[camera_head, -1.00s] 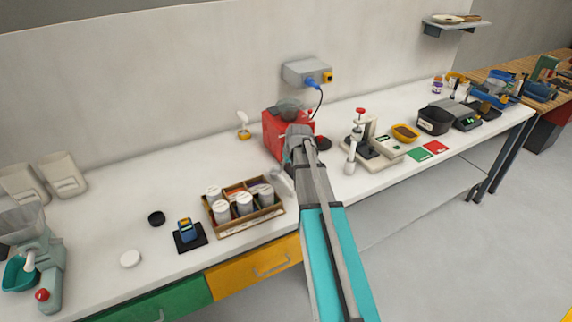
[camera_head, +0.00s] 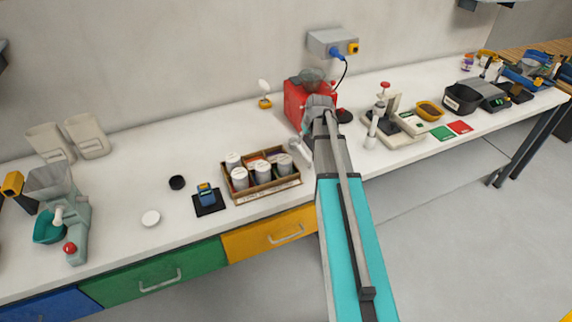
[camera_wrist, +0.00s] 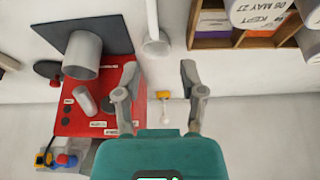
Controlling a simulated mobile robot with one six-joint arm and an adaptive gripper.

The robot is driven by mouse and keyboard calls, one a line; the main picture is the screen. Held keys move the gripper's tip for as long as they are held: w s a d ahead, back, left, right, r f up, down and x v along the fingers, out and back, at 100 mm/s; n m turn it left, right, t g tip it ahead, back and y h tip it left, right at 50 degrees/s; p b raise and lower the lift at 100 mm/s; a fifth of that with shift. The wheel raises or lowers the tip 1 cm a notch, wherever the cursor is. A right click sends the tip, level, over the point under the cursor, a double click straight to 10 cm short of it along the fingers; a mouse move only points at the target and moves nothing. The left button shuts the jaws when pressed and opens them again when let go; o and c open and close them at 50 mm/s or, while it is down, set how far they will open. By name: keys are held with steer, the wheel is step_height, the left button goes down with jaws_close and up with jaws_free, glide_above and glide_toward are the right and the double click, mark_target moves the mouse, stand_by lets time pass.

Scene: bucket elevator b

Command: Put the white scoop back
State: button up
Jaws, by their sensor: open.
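A pale, long-handled cup that looks like the white scoop lies on the bench between the wooden crate and the red machine; it shows in the wrist view (camera_wrist: 156,47), its handle running off the top edge. In the head view it is partly hidden by my arm. Another white, spoon-like piece (camera_head: 264,86) stands at a small yellow base (camera_head: 265,103) near the wall; both also show small between my fingers in the wrist view. My gripper (camera_wrist: 158,78) is open and empty, its fingers apart above the bench beside the red machine (camera_head: 298,104).
The wooden crate (camera_head: 262,190) with several white jars stands left of my gripper. A blue device on a black pad (camera_head: 209,204), a black lid (camera_head: 177,182) and a white disc (camera_head: 151,218) lie farther left. A press (camera_head: 384,117) stands right. Bench between crate and wall is clear.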

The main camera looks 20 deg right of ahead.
steer(key=s+a+f+g, duration=0.1)
steer(key=s+a+g, duration=0.3)
steer(key=s+a, duration=1.6)
steer(key=shift+s+a+f, duration=0.15)
steer(key=shift+s+a, duration=0.1)
steer(key=shift+a, duration=1)
